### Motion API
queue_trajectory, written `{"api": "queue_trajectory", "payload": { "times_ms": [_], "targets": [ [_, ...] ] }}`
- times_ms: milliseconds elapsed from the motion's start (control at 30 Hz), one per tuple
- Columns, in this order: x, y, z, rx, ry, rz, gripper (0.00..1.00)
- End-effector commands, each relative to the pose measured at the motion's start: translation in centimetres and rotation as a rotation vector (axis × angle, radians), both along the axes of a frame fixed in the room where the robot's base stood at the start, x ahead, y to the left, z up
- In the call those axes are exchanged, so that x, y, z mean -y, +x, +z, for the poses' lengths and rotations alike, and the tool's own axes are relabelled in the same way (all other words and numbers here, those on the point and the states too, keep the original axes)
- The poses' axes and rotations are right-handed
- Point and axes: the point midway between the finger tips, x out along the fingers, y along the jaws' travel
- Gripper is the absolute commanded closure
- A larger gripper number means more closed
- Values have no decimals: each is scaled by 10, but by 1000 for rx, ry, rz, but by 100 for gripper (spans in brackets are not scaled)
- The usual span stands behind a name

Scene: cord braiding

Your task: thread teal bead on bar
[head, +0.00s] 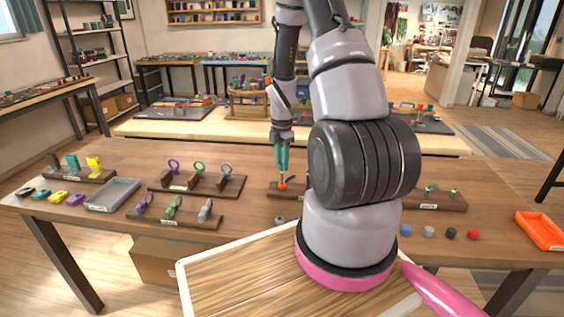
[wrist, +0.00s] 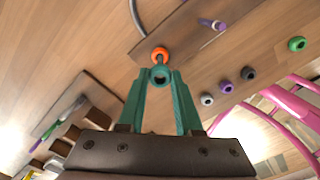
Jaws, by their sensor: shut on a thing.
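My gripper (wrist: 160,82) has teal fingers and is shut on the teal bead (wrist: 160,75), a ring whose dark hole shows between the fingertips in the wrist view. An orange bead (wrist: 159,53) is just past it, close to the long wooden board (wrist: 187,38). In the head view my gripper (head: 283,170) points down just above the orange bead (head: 282,185) at the board (head: 273,191). The bar under the beads is hidden, so I cannot tell whether the teal bead is around it.
Loose purple (wrist: 226,87), grey (wrist: 207,99), dark (wrist: 248,73) and green (wrist: 297,43) beads lie beside the board. A purple peg (wrist: 212,24) stands on it. In the head view, a grey tray (head: 112,194) and hook racks (head: 198,184) are left, an orange tray (head: 541,230) right.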

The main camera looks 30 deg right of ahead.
Motion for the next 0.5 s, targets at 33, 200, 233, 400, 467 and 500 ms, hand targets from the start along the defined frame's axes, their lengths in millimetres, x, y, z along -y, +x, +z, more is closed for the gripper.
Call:
{"api": "queue_trajectory", "payload": {
  "times_ms": [33,200,233,400,467,500],
  "targets": [
    [0,0,0,0,0,0,100],
    [0,0,-2,-1,0,0,100],
    [0,0,-2,-1,0,0,100],
    [0,0,-6,-1,0,-1,100],
    [0,0,-7,-1,0,-1,100],
    [0,0,-8,-1,0,0,100]
  ]
}}
